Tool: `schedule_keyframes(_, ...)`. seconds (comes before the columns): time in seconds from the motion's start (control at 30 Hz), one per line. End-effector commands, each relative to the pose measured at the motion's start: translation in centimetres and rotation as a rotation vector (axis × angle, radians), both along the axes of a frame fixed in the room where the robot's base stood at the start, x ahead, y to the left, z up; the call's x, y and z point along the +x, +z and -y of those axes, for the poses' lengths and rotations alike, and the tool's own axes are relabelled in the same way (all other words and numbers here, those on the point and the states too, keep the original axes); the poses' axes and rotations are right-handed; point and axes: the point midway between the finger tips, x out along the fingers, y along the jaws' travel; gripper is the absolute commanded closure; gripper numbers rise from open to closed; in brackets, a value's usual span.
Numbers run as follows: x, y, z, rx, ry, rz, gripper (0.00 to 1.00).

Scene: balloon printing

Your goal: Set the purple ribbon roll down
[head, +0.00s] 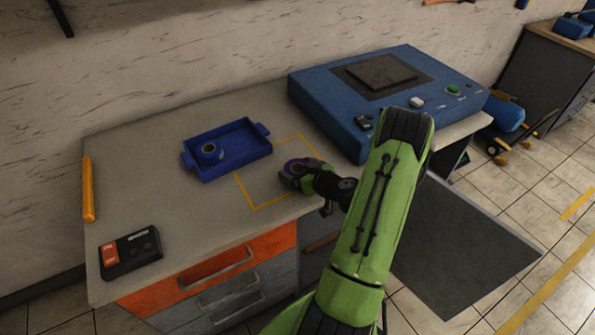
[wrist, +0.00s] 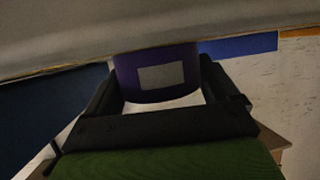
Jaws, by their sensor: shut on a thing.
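The purple ribbon roll (head: 297,167) is between the fingers of my gripper (head: 294,173), over the right front part of the yellow outlined square (head: 246,193) on the table. In the wrist view, the purple roll (wrist: 152,92) with its grey label is squeezed between the two dark fingers of my gripper (wrist: 160,78). The pale tabletop (wrist: 60,45) fills the top of that view, close to the roll. I cannot tell whether the roll touches the table. My gripper hides part of the roll and of the outline in the head view.
A blue tray (head: 245,153) holding a blue roll (head: 209,151) stands left of the outline. A large blue machine (head: 340,108) is at the back right. A black and red device (head: 131,251) and an orange bar (head: 88,190) lie at the left.

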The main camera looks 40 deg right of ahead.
Motion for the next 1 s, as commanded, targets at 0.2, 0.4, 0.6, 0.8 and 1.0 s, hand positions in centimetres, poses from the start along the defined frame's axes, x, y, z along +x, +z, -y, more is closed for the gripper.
schedule_keyframes(0.2,0.0,0.1,0.0,-0.002,0.001,0.002,0.44)
schedule_keyframes(0.4,0.0,-0.1,0.0,-0.002,0.001,0.001,0.01)
schedule_keyframes(0.6,0.0,-0.1,0.0,-0.002,0.001,0.001,0.0)
schedule_keyframes(0.8,-1.5,0.8,0.0,0.0,-0.006,-0.002,0.0)
schedule_keyframes(1.0,-6.6,2.9,-0.6,0.0,-0.009,-0.001,0.0)
